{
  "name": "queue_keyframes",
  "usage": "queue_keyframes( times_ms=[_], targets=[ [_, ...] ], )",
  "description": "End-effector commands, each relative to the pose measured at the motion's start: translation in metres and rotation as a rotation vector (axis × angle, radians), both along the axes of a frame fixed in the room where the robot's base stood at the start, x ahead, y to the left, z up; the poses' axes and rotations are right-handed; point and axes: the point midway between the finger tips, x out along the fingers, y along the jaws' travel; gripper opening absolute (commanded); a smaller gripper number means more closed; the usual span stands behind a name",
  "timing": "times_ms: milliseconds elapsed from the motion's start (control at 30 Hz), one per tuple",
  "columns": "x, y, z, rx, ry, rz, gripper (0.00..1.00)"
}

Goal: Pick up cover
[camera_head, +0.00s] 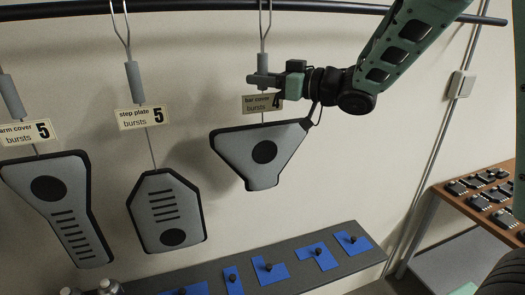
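Three grey covers with black edges hang on wires from a dark rail. The bar cover (240,145) is a broad, tapering plate with a round black spot, hanging right of the others. The step plate (158,212) hangs in the middle, and the arm cover (58,203) at the left. My gripper (262,80) reaches in from the upper right and is at the bar cover's grey hanger handle (262,63), above the plate. It overlaps the lower end of the handle. Whether its fingers are closed on the handle cannot be made out.
A dark shelf (205,275) with blue pads and black knobs runs below the covers. A wooden table (450,203) with several dark parts stands at the right. The dark rail (190,8) crosses the top. A label (250,103) sits just under my gripper.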

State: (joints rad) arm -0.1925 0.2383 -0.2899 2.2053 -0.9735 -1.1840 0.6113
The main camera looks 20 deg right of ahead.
Motion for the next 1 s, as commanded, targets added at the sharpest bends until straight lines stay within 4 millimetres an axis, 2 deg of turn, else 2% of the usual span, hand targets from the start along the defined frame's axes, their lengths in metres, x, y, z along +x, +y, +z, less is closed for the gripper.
queue_keyframes(
  times_ms=[467,567,767,1000],
  targets=[
    [0.0,0.0,0.005,0.001,-0.004,0.0,0.0],
    [0.0,-0.001,0.012,0.001,-0.005,-0.001,0.0],
    [-0.002,-0.002,0.037,0.001,-0.009,-0.001,0.0],
    [-0.044,-0.045,0.031,0.001,-0.006,-0.006,0.0]
  ],
)
